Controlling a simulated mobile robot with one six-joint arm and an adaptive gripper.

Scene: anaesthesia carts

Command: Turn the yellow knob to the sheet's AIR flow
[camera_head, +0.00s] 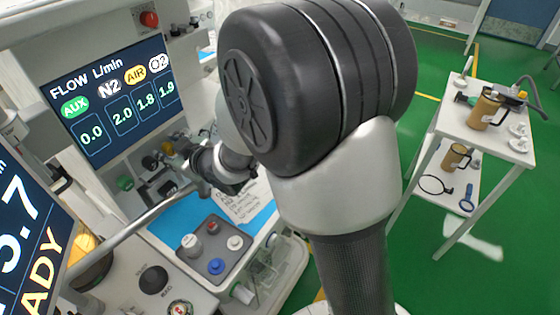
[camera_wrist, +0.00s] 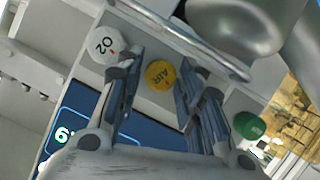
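The yellow AIR knob (camera_wrist: 159,75) is between the two fingers of my gripper (camera_wrist: 157,92) in the wrist view. The fingers are apart, one on each side of the knob, with narrow gaps visible. In the head view the yellow knob (camera_head: 167,147) shows small beside my gripper (camera_head: 186,160), which is partly hidden by my arm. The flow screen (camera_head: 112,100) reads AUX 0.0, N2 2.0, AIR 1.8 and O2 1.9. A printed sheet (camera_head: 240,203) lies on the blue surface, partly covered by my arm; its text is too small to read.
The white O2 knob (camera_wrist: 103,43) and a green knob (camera_wrist: 249,126) flank the yellow one. A metal bar (camera_head: 148,216) crosses in front of the cart. A grey block with several knobs (camera_head: 213,262) stands below. A white side table (camera_head: 450,125) is at the right.

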